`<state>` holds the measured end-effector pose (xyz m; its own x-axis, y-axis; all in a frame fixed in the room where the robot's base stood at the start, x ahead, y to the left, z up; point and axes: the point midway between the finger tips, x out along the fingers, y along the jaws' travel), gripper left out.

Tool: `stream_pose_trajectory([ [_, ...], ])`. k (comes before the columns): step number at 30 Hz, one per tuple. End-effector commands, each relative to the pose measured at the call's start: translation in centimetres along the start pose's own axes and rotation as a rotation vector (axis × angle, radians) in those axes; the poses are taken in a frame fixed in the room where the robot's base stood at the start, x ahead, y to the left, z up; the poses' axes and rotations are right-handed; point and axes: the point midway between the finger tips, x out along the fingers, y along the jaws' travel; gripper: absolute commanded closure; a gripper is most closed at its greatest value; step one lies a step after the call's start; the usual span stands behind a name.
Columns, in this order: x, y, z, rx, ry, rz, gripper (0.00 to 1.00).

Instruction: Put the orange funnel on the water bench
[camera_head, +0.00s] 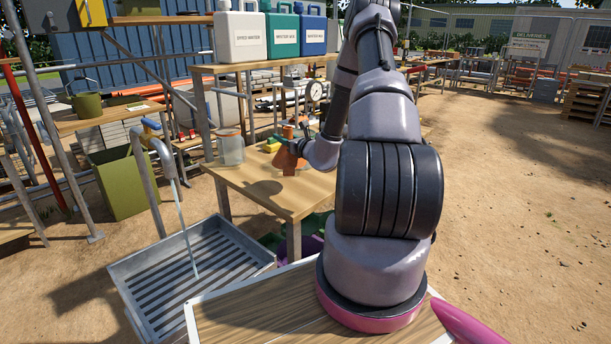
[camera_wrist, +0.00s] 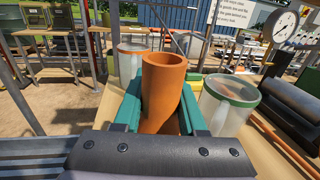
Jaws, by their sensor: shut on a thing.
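The orange funnel (camera_wrist: 162,90) is upright between the green fingers of my gripper (camera_wrist: 158,115) in the wrist view, its tube end up. My gripper is shut on it. In the head view the orange funnel (camera_head: 288,155) shows over the wooden bench (camera_head: 262,195), in front of my arm's end. I cannot tell whether its lower edge touches the bench top. My gripper's fingers are mostly hidden in the head view. No label shows which bench is the water bench; a tap with running water (camera_head: 165,160) stands over a grey slatted basin (camera_head: 195,265) at lower left.
A clear jar (camera_head: 230,148) stands on the bench's left side. A green-rimmed jar (camera_wrist: 228,103) is close right of my gripper. A gauge (camera_head: 314,91) stands behind. White, green and blue canisters (camera_head: 240,35) sit on the upper shelf. The bench's front part is clear.

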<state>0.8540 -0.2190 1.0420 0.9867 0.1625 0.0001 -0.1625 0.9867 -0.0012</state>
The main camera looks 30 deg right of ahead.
Motion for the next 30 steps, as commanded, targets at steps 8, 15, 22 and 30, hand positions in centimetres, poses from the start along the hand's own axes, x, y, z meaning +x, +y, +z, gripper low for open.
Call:
stream_pose_trajectory([
  [8,0.0,-0.3,-4.3,0.006,0.002,-0.012,1.0],
  [15,0.0,-0.3,-6.8,0.005,0.001,-0.011,1.0],
  [22,0.0,-0.3,-9.7,0.004,0.0,-0.011,1.0],
  [30,0.0,-0.3,-9.8,0.002,0.0,-0.01,1.0],
])
